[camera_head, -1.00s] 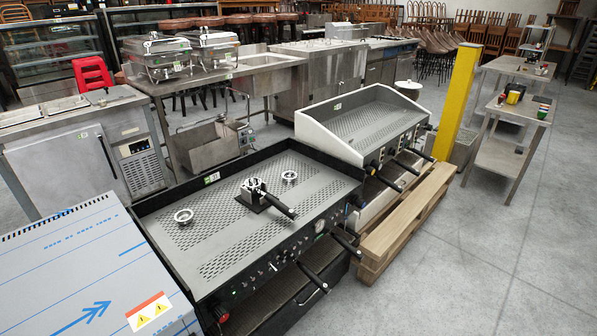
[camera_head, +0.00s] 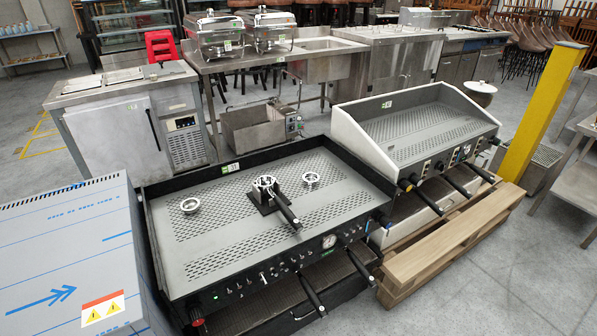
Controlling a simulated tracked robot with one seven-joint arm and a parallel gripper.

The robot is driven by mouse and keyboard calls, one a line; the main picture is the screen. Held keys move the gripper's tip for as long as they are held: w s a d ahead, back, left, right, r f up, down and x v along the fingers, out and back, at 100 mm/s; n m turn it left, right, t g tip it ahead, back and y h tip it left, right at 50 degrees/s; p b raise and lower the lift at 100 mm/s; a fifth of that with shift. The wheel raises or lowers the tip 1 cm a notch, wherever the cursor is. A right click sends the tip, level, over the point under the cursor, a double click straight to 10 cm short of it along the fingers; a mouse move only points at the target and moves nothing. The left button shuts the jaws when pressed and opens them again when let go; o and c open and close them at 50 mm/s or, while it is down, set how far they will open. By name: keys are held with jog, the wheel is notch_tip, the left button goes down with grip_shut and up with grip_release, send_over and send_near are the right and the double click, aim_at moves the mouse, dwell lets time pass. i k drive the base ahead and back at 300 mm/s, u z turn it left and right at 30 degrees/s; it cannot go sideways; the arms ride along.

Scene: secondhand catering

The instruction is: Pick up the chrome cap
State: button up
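Two small round chrome pieces lie on the perforated top tray of the black espresso machine (camera_head: 235,243). One chrome piece (camera_head: 189,205) is at the left of the tray and the other (camera_head: 311,180) is towards its back right. Both look like open rings or shallow cups; I cannot tell which is the chrome cap. A chrome portafilter with a black handle (camera_head: 284,211) rests on a dark block between them, nearer the right piece. My gripper is not in view.
A blue-white wrapped box (camera_head: 75,245) stands left of the machine. A second, white-sided machine (camera_head: 415,133) sits on a wooden pallet (camera_head: 440,245) at right. A yellow post (camera_head: 540,110) stands beyond it. Steel counters line the back. Bare floor shows at front right.

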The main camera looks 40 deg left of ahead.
aim_at(311, 179)
jog(key=u, duration=0.35)
jog(key=i, duration=0.85)
jog(key=u, duration=1)
jog(key=i, duration=0.7)
jog(key=u, duration=0.4)
jog(key=k, duration=0.85)
jog(key=u, duration=0.25)
jog(key=i, duration=0.85)
jog(key=z, duration=0.1)
